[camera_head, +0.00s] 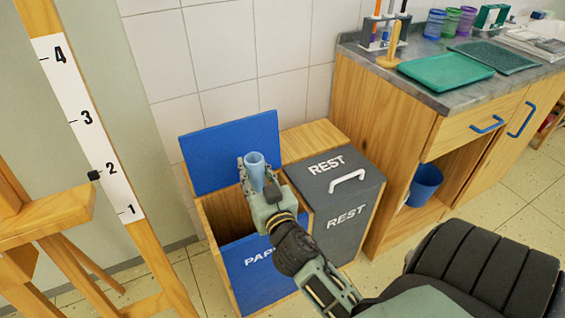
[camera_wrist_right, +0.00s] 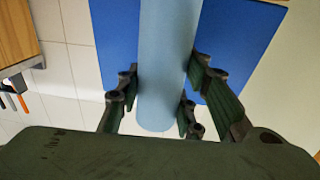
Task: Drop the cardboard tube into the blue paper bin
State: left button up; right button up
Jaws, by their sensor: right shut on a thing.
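A light blue tube (camera_head: 255,171) is held upright in my right gripper (camera_head: 256,182), which is shut on it. In the right wrist view the tube (camera_wrist_right: 166,60) runs between the fingers (camera_wrist_right: 160,100). The gripper and tube are over the open blue paper bin (camera_head: 262,272), whose front reads "PAP" with the rest hidden by my arm. Its blue lid (camera_head: 230,150) is raised at the back, and the blue panel behind the tube in the wrist view (camera_wrist_right: 115,50) looks like it. The bin's inside is partly hidden. My left gripper is not in view.
A grey bin marked REST (camera_head: 345,215), with its lid (camera_head: 335,170) closed, stands directly to the right.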

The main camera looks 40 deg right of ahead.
jog(key=o, duration=0.9)
jog(key=shift+s, duration=0.1)
jog(key=v, duration=0.7)
jog(key=shift+s+a, duration=0.1)
jog(key=shift+s, duration=0.05)
